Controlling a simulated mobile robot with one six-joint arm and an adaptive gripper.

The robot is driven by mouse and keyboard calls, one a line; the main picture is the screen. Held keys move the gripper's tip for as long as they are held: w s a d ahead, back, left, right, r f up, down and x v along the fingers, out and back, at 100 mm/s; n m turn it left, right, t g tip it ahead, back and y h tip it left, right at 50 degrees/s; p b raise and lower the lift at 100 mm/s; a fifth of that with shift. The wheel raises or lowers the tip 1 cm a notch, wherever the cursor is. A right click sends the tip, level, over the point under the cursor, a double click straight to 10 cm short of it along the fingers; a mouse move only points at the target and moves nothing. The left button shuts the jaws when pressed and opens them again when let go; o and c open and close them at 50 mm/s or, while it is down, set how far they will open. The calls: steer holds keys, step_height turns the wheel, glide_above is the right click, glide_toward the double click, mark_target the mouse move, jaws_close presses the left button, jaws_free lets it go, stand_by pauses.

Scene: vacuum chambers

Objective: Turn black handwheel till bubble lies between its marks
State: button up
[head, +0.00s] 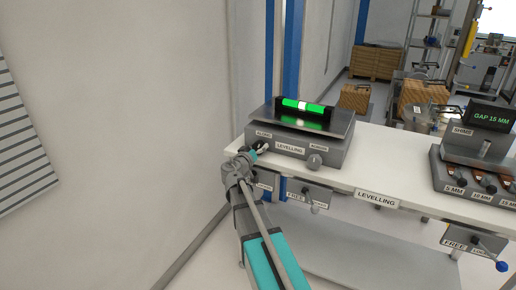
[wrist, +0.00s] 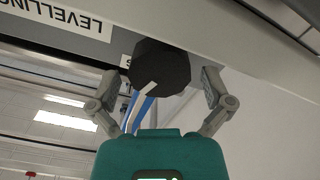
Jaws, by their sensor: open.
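The levelling box (head: 292,148) stands on the white bench in the head view. On its top lies a bright green bubble vial (head: 317,108) with a pale patch near its middle. The vial is too small to tell the bubble from its marks. The black handwheel (wrist: 160,68) shows in the wrist view, with a white stripe on its face. My gripper (wrist: 160,86) is open, with one finger on each side of the handwheel; I cannot tell whether they touch it. In the head view my gripper (head: 262,148) is at the box's left front and hides the handwheel.
A grey knob (head: 315,160) sits on the box front, right of my gripper. Below the bench edge hangs a unit with another knob (head: 308,195). A gap gauge display (head: 491,117) stands at the right. The white bench top (head: 385,160) is clear between them.

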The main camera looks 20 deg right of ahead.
steer(key=v, duration=1.1)
steer(key=shift+s+a, duration=0.15)
steer(key=shift+s, duration=0.05)
steer(key=s+a+f+g+y, duration=0.2)
steer(key=s+f+g+y, duration=0.45)
steer(key=s+f, duration=0.5)
steer(key=s+a+f+n+g+y, duration=0.55)
steer(key=s+a+y, duration=0.2)
steer(key=a, duration=0.35)
step_height(320, 180, up, 22)
steer(key=t+p, duration=0.1)
steer(key=p, duration=2.3)
steer(key=shift+w+r, duration=0.2)
steer(key=shift+w, duration=0.15)
steer(key=shift+a, duration=0.1)
